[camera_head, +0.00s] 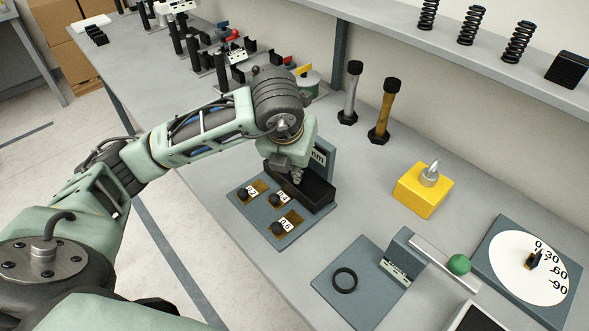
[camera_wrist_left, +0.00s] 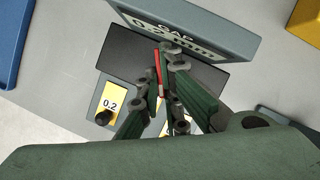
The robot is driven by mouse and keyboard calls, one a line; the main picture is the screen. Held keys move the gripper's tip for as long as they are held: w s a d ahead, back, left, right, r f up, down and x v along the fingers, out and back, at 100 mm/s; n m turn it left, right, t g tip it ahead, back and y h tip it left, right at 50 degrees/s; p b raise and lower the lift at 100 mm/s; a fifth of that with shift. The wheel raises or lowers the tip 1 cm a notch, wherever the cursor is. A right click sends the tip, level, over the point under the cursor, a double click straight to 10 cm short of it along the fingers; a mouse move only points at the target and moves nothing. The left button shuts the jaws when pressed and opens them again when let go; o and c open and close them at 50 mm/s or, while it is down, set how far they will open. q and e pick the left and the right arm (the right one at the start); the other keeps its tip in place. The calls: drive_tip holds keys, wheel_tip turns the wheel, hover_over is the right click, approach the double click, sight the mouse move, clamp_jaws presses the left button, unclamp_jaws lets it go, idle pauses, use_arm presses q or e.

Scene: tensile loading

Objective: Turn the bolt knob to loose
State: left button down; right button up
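No part is clearly labelled as a bolt knob or marked loose. A black pointer knob (camera_head: 536,260) sits on a white round dial (camera_head: 520,272) marked 0, 30, 60 and 90 at the right. A yellow block (camera_head: 423,190) with a grey metal piece (camera_head: 430,173) on top stands mid-bench. My left gripper (camera_head: 297,177) points down over the black block (camera_head: 318,190) of the gap station, far from both. In the wrist view its fingers (camera_wrist_left: 170,62) come close together near a thin red strip (camera_wrist_left: 160,75); their grip is unclear. My right gripper is not in view.
Labelled tiles with black knobs (camera_head: 278,198) lie on the grey plate below my gripper. A plate with a black ring (camera_head: 345,281) and a green ball (camera_head: 459,264) on a bar stand nearer the dial. Two upright posts (camera_head: 381,112) stand behind. Bench between them is clear.

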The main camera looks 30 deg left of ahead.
use_arm(q)
drive_tip(key=shift+w+d+n+y, duration=0.15)
drive_tip(key=shift+n+y, duration=0.25)
drive_tip(key=shift+n, duration=0.5)
drive_tip(key=shift+r+n, duration=0.15)
drive_tip(key=shift+n, duration=0.35)
drive_tip(key=shift+r+n+g+y+p, duration=0.15)
drive_tip(key=shift+n+g+y+p, duration=0.25)
drive_tip(key=shift+n, duration=0.5)
drive_tip(key=n+p, duration=0.1)
drive_tip(key=n+g+y+p, duration=0.1)
drive_tip(key=n+p, duration=0.1)
drive_tip(key=shift+w+d+r+n, duration=0.1)
drive_tip(key=shift+w+d+n, duration=0.1)
drive_tip(key=shift+n, duration=0.1)
drive_tip(key=shift+w+f+n+g+y+p, duration=0.15)
drive_tip(key=shift+n+g+y+p, duration=0.15)
drive_tip(key=shift+n+p, duration=0.6)
drive_tip(key=shift+f+n+g+y+p, duration=0.1)
drive_tip(key=shift+n+g+y+p, duration=0.15)
drive_tip(key=shift+n+p, duration=0.65)
drive_tip(key=c, duration=2)
unclamp_jaws()
drive_tip(key=shift+d+f, duration=0.1)
